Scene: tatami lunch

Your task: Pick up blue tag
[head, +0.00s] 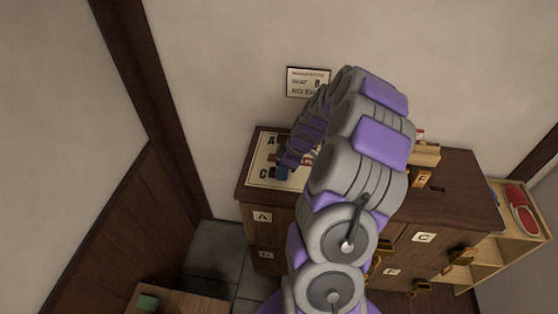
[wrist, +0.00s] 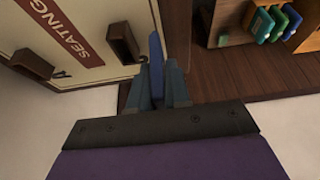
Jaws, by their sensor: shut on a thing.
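The blue tag (wrist: 156,62) stands upright between the two fingers of my gripper (wrist: 157,88) in the wrist view. My gripper is shut on it, and the fingers hide its lower part. In the head view my gripper (head: 282,170) is over the white seating board on the cabinet top, by the letter C. I cannot tell the tag apart from the dark blue fingers there.
A wooden holder (wrist: 237,38) with several teal, green and blue tags (wrist: 270,25) stands to the right. The cabinet (head: 465,205) has lettered drawers. A shelf with red slippers (head: 518,196) is at far right.

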